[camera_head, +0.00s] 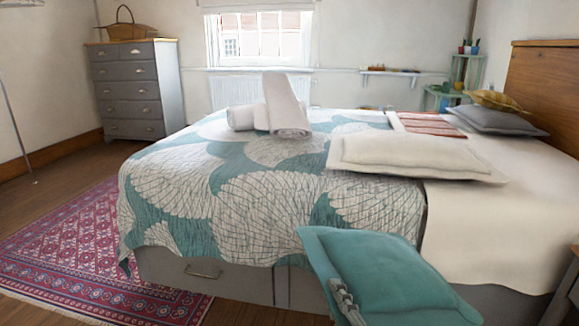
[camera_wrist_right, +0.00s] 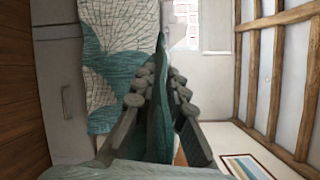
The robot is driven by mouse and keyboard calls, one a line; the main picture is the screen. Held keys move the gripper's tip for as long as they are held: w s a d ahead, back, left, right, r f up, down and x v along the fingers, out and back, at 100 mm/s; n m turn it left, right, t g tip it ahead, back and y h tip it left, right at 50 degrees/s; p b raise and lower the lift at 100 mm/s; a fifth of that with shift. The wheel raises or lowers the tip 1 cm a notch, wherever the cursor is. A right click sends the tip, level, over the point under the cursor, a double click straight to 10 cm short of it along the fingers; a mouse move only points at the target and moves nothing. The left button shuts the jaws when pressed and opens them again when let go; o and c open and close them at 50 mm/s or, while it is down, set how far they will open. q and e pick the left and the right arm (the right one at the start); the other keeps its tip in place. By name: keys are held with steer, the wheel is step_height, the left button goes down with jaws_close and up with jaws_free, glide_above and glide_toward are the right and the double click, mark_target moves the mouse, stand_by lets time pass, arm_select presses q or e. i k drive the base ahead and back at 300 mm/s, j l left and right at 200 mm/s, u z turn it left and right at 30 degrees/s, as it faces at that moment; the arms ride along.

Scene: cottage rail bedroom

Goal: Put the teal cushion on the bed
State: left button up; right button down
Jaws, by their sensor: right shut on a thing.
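The teal cushion (camera_head: 375,275) is at the lower middle of the head view, in front of the bed's near side and tilted. My right gripper (camera_head: 345,300) is shut on its left edge. In the right wrist view the gripper's fingers (camera_wrist_right: 160,105) pinch the teal cushion (camera_wrist_right: 160,135) between them. The bed (camera_head: 245,180) fills the middle of the head view, with a teal and white patterned quilt and a cream sheet at the right. It also shows in the right wrist view (camera_wrist_right: 115,60). My left gripper is not in view.
A white pillow (camera_head: 415,155) lies on the near right of the quilt. Rolled white towels (camera_head: 285,110) lie further back. A grey pillow (camera_head: 495,121) and a yellow cushion (camera_head: 494,100) are near the wooden headboard (camera_head: 545,90). The quilt's left and middle are bare. A red rug (camera_head: 75,255) covers floor at the left.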

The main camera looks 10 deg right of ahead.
mark_target(235, 156)
steer(key=i+u, duration=0.15)
steer(key=u, duration=1.2)
steer(key=i+l, duration=0.15)
steer(key=i, duration=0.15)
steer(key=i+l+u, duration=0.1)
steer(key=i, duration=0.25)
